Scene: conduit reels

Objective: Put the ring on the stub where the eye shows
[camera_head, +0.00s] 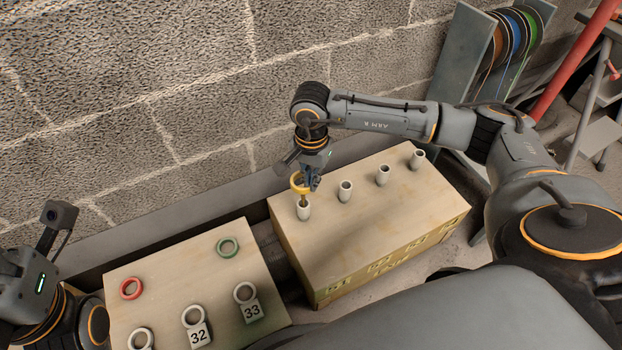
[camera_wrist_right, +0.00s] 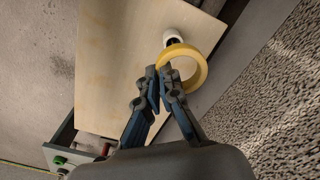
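A yellow ring (camera_head: 297,184) is in my right gripper (camera_head: 311,181), just above the leftmost white stub (camera_head: 303,213) on the right-hand wooden box. In the right wrist view the fingertips (camera_wrist_right: 160,76) pinch one side of the yellow ring (camera_wrist_right: 204,72), and the white stub (camera_wrist_right: 172,35) shows just beyond its rim. A small brownish piece (camera_head: 304,202) shows at that stub's top; its shape is too small to tell. Further white stubs (camera_head: 345,190), (camera_head: 383,174), (camera_head: 417,158) stand in a row to the right. My left arm is at the left edge; its fingers are out of view.
On the left-hand box (camera_head: 180,270) are a red ring (camera_head: 130,289), a green ring (camera_head: 227,247) and white ring-shaped pieces (camera_head: 245,292), some with tags 32 and 33. A block wall (camera_head: 180,100) stands behind. Cable reels (camera_head: 515,35) stand at the back right.

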